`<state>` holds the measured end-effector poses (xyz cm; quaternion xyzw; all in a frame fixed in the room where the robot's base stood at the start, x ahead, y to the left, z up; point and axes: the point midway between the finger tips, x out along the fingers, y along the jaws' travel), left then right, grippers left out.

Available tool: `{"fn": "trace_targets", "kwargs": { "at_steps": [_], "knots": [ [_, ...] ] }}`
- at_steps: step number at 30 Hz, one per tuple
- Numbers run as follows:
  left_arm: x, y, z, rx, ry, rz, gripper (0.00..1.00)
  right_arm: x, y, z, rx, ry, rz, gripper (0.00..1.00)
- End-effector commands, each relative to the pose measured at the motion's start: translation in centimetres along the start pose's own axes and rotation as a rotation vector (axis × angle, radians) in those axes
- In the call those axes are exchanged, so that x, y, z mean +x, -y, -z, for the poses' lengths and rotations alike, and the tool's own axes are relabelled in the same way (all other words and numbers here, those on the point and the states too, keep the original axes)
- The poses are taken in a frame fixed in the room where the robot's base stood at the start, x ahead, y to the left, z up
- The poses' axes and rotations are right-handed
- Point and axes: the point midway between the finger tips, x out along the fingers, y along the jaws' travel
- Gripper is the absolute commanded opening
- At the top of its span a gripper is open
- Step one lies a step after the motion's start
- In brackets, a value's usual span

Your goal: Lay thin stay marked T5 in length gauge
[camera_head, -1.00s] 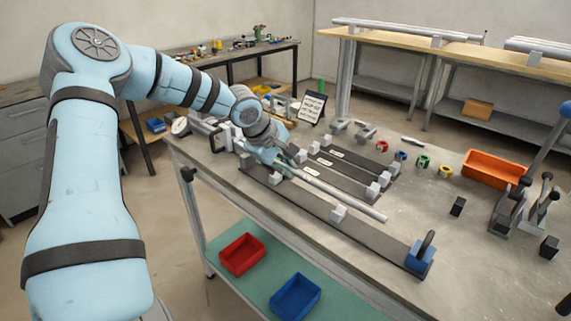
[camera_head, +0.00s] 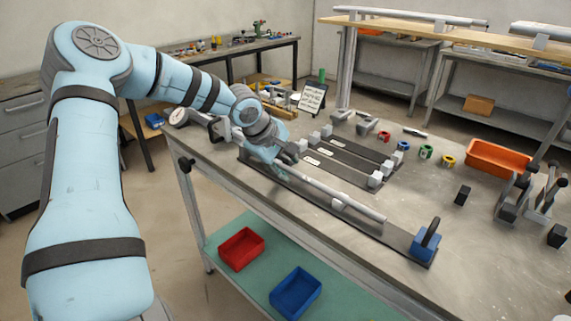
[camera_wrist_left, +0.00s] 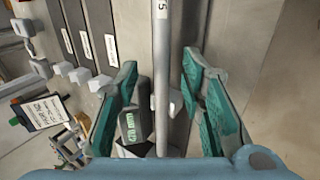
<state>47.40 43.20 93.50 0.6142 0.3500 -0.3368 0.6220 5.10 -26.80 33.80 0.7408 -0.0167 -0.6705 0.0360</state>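The thin stay (camera_head: 345,199), a pale grey rod, lies lengthwise along the length gauge (camera_head: 385,232), a long dark bar at the table's near edge. In the left wrist view the stay (camera_wrist_left: 161,75) shows a white label ending in 5; the rest of the mark cannot be read. My left gripper (camera_head: 279,163) is at the stay's left part. In the left wrist view my left gripper (camera_wrist_left: 160,95) is open, its green-padded fingers apart on either side of the stay. A dark block marked 470 mm (camera_wrist_left: 133,127) sits beside the stay. My right gripper is not in view.
A blue stop block (camera_head: 425,246) with a black handle stands at the gauge's right end. Dark labelled strips (camera_head: 345,166) with grey blocks lie behind. Coloured rings (camera_head: 426,152), an orange bin (camera_head: 498,157) and clamps (camera_head: 515,205) are farther right.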

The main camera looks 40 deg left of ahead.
Motion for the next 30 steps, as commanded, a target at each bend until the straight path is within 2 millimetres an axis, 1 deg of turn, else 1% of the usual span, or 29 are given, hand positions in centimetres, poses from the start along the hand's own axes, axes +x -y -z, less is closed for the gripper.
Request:
{"fn": "trace_targets", "kwargs": {
  "at_steps": [2, 5, 8, 12, 15, 18, 21, 30],
  "knots": [
    [-0.1, 0.0, 0.0, 0.0, 0.0, 0.0, 0.36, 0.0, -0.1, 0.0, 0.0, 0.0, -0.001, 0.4],
    [-1.2, -0.1, 0.0, -0.001, 0.002, -0.003, 0.36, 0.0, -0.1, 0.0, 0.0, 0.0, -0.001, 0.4],
    [-3.4, -0.2, -0.1, -0.001, 0.003, -0.009, 0.36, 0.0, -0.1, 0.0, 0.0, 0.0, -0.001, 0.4],
    [-7.5, -0.2, 0.0, -0.001, 0.002, -0.008, 0.36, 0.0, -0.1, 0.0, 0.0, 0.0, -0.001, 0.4],
    [-9.9, -0.2, 0.0, -0.001, 0.001, -0.007, 0.36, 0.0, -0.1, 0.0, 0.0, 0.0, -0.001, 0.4],
    [-11.4, -0.1, 0.0, 0.0, 0.0, -0.004, 0.36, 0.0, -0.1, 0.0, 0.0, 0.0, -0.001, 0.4],
    [-12.0, 0.0, 0.0, 0.001, 0.0, -0.001, 0.36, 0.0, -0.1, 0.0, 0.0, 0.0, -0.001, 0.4],
    [-12.0, 0.0, 0.0, 0.0, 0.0, 0.0, 0.36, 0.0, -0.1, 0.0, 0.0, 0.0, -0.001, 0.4]
  ]
}}
